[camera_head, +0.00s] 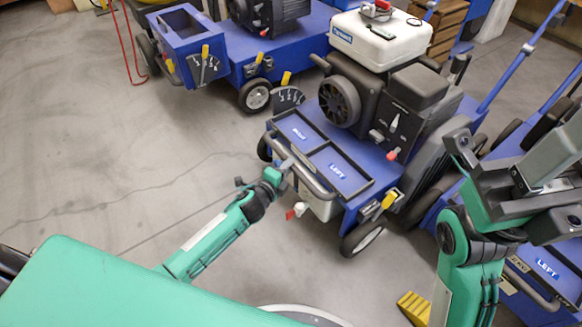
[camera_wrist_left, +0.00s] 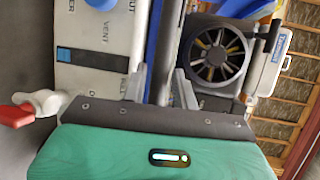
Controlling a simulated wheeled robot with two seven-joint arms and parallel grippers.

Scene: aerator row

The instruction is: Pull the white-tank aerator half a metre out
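The white-tank aerator is a blue wheeled machine with a white tank (camera_head: 380,40) on top, at the centre right of the head view. Its dark front handle bar (camera_head: 318,185) runs along the front edge of a tray marked LEFT. My left gripper (camera_head: 284,168) is at the left end of this bar. In the left wrist view its two fingers (camera_wrist_left: 160,88) stand apart with the dark bar between them; a gap shows on one side. The white tank (camera_wrist_left: 268,68) also shows there. My right arm is at the right of the head view; its fingertips cannot be made out.
A white box with a red-handled tap (camera_head: 295,211) hangs under the aerator's front. Another blue machine (camera_head: 180,35) stands behind to the left, and one (camera_head: 545,268) stands close at the right. A yellow wedge (camera_head: 413,307) lies on the floor. Floor at left is clear.

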